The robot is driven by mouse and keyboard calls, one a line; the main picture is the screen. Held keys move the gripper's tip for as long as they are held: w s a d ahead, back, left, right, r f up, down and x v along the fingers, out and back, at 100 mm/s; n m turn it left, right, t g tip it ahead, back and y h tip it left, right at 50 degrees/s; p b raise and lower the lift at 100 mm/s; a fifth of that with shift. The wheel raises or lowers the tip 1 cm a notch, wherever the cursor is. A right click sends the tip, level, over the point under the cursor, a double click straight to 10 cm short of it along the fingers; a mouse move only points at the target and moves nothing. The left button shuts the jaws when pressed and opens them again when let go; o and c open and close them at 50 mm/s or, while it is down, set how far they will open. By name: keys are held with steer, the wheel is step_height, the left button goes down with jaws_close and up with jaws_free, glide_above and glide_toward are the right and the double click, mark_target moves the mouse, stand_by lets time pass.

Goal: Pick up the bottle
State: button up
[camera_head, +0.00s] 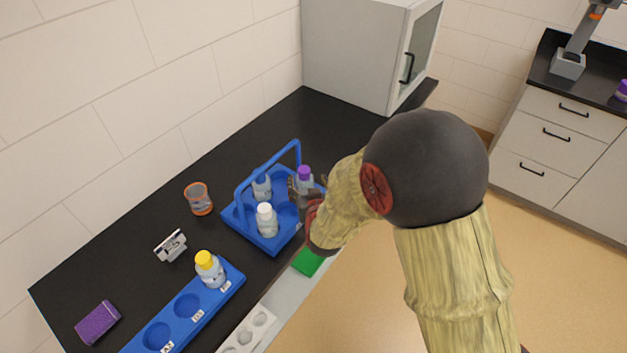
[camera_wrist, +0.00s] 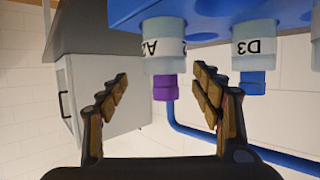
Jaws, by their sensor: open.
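A purple-capped bottle (camera_head: 304,174) stands in the blue carrier (camera_head: 240,214), at its right side. In the wrist view, which looks upside down, this bottle (camera_wrist: 165,58) hangs with its purple cap between my fingertips and a partly hidden label. My gripper (camera_wrist: 161,78) is open, with one finger on each side of the cap and gaps showing. In the head view my gripper (camera_head: 306,190) is at the carrier's right side, partly hidden by my arm. A white-capped bottle (camera_head: 266,220) and another bottle (camera_head: 262,187) share the carrier.
The carrier's blue handle (camera_head: 268,164) arches close by. A yellow-capped bottle (camera_head: 209,270) stands in a blue rack (camera_head: 228,288). An orange-tinted beaker (camera_head: 199,200), a small metallic device (camera_head: 171,246) and a purple box (camera_head: 98,322) lie left. A grey cabinet (camera_head: 352,50) stands behind.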

steer(key=shift+x, duration=1.15)
steer(key=x, duration=0.2)
steer(key=b+x, duration=0.2)
steer(key=x, duration=0.1)
steer(key=shift+w+a, duration=0.35)
steer(key=shift+a, duration=0.1)
steer(key=shift+c, duration=1.2)
steer(key=c, duration=1.4)
